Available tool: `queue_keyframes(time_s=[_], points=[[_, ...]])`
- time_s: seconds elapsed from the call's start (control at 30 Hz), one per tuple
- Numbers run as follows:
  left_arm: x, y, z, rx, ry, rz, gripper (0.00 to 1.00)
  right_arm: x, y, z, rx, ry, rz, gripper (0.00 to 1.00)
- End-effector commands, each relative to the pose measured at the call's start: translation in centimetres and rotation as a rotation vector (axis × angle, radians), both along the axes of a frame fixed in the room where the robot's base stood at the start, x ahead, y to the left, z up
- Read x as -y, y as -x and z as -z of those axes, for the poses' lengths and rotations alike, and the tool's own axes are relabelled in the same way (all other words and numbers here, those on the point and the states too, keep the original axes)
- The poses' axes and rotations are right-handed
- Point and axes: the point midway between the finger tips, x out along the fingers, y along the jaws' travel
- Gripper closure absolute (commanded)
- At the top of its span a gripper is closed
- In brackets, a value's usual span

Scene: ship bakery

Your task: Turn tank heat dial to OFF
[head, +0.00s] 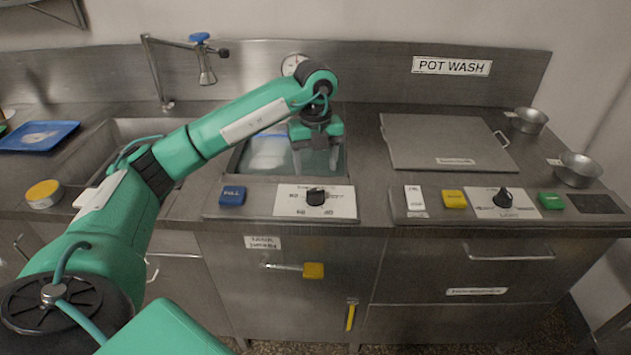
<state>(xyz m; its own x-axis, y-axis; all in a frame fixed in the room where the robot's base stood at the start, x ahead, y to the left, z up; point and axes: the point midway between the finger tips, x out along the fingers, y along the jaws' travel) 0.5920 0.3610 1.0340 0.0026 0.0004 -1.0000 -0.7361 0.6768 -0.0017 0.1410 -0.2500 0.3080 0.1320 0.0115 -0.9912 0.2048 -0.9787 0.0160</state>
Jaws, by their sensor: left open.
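The black heat dial (316,197) sits on a white marked plate (290,205) on the front panel of the soak tank. The lettering on the plate is too small to read surely, so I cannot tell the dial's setting. The tank basin (243,160) is behind the panel and holds pale water. My left gripper (317,168) is open and empty, pointing down over the tank, above and behind the dial and apart from it. My arm hides part of the tank's back edge. My right gripper is not in view.
A blue button (232,195) is left of the dial. Another black dial (502,197) sits between a yellow button (454,199) and a green button (550,201) on the right panel. A faucet (160,75) stands at the back left. A yellow valve handle (313,270) is below.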

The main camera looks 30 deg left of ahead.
Motion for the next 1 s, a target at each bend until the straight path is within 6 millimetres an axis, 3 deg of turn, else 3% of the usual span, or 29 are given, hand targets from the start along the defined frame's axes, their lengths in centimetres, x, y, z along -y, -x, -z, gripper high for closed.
queue_keyframes(time_s=[0.17,0.33,0.67,1.0], points=[[0.0,0.0,-4.2,0.004,0.001,-0.001,0.36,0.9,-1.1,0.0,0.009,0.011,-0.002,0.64],[0.0,0.0,-5.9,0.001,0.001,-0.001,0.36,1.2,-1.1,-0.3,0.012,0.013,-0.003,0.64],[0.0,0.0,-6.6,-0.001,0.0,-0.001,0.36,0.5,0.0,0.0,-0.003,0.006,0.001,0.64],[0.0,0.0,-6.6,-0.001,0.001,-0.001,0.36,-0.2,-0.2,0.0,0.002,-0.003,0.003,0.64]])
